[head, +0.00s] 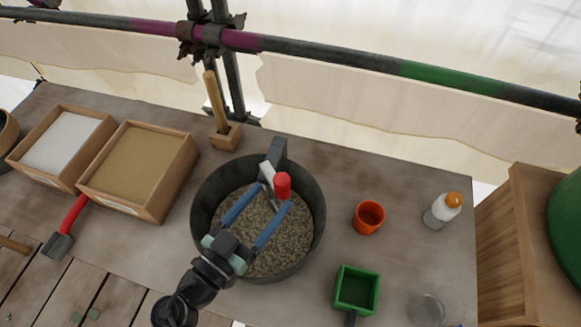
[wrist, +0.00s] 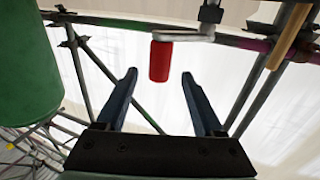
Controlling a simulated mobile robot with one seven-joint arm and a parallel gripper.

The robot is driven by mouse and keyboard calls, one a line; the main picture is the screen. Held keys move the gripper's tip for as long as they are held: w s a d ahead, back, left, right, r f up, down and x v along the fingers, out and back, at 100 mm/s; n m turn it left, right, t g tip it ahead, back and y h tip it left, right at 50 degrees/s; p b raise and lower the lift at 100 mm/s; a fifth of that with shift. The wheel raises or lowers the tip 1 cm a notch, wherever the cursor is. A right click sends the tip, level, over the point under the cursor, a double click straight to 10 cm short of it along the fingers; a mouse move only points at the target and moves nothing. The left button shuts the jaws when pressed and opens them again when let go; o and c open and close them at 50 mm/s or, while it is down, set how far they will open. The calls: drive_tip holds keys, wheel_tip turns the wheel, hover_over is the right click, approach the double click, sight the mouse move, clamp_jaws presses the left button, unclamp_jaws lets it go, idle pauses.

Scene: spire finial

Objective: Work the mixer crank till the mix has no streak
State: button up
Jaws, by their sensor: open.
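The mixer is a dark round tub (head: 312,190) on the bench, holding a speckled grey-brown mix (head: 292,235). The mix looks mottled light and dark; I cannot make out clear streaks. A grey crank arm (head: 268,170) at the tub's back carries an upright red handle (head: 283,185). My gripper (head: 273,197) is open and empty above the tub, its blue fingers pointing at the crank. In the wrist view, the red handle (wrist: 160,60) hangs from the crank arm (wrist: 185,37), just ahead of the gap between my fingertips (wrist: 159,78). My gripper hides part of the mix.
Two wooden trays, one of white powder (head: 68,142) and one of sand (head: 135,160), stand left. An orange cup (head: 369,217), green box (head: 357,290) and capped bottle (head: 442,210) stand right. A wooden-handled tool in a block (head: 225,135) and scaffold pipes (head: 340,57) are behind.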

drive_tip(key=p+x, duration=0.2)
drive_tip(key=x, duration=0.6)
drive_tip(key=shift+w+d, duration=0.1)
clamp_jaws()
idle(1.2)
